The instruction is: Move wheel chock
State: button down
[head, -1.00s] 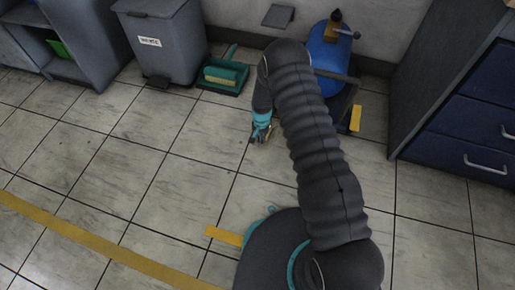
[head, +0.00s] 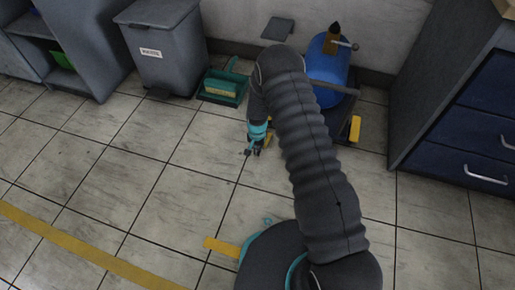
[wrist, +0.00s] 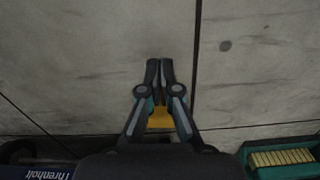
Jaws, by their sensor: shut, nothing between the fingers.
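My gripper (head: 252,151) hangs low over the floor, left of the blue tank (head: 328,72) and its dark cart. In the wrist view my gripper (wrist: 160,62) has its fingers together with nothing between them. A yellow piece, probably a wheel chock (wrist: 160,118), shows behind the fingers there, partly hidden by them. In the head view a bit of this yellow chock (head: 268,138) shows just right of the gripper, mostly behind my arm. Another yellow block (head: 355,128) is at the right side of the cart. My arm hides much of the cart.
A blue drawer cabinet (head: 470,120) is at the right. The tiled floor ahead and left is clear, with yellow tape (head: 85,248).

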notch_tip(320, 180, up, 9)
jog(key=shift+p, duration=0.45)
jog(key=shift+w+f, duration=0.1)
